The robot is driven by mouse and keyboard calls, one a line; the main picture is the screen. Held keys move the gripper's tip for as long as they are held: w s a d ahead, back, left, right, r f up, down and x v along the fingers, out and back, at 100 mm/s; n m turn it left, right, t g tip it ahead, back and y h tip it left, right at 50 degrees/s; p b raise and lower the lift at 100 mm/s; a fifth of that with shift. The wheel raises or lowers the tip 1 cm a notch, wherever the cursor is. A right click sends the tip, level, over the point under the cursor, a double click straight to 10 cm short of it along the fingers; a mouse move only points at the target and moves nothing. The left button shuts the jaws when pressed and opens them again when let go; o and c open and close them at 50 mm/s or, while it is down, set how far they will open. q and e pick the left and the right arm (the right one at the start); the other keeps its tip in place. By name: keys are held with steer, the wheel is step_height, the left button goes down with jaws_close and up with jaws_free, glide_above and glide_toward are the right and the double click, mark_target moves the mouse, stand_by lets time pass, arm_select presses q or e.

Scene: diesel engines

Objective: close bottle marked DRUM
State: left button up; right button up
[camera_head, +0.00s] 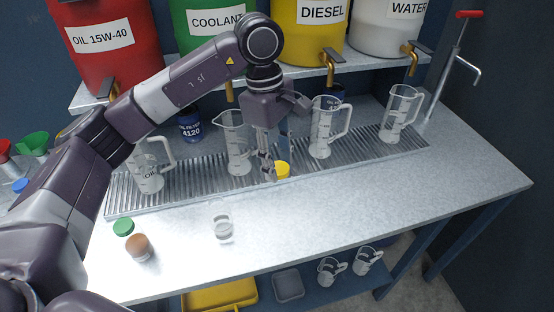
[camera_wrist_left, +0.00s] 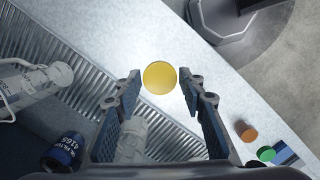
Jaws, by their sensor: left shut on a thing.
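My left gripper (camera_head: 268,172) is over the front edge of the drain grate, pointing down. It is shut on a yellow cap (camera_head: 282,170). In the left wrist view the round yellow cap (camera_wrist_left: 160,77) shows between the two fingertips. A small clear bottle (camera_head: 221,220) stands on the bench to the left of the gripper, with no cap visible on it. A jar with a brown top (camera_head: 139,247) and a green cap (camera_head: 123,227) are further left. I cannot read the mark DRUM on any of them. My right gripper is not in view.
Several clear measuring jugs stand on the grate, one (camera_head: 238,143) close behind the gripper. Labelled drums with taps, such as DIESEL (camera_head: 322,13), line the shelf above. Oil filters (camera_head: 189,127) stand at the back. The bench (camera_head: 390,185) is clear on the right.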

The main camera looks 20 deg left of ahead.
arm_select(q)
steer(key=s+a+f+m, duration=0.2)
steer(key=s+m, duration=0.5)
steer(key=s+a+f+m+g+y, duration=0.1)
steer(key=s+a+f+m, duration=0.1)
steer(key=s+m, duration=0.4)
steer(key=shift+s+f+m+y, duration=0.35)
steer(key=shift+f+m, duration=0.25)
steer(key=shift+m, duration=0.5)
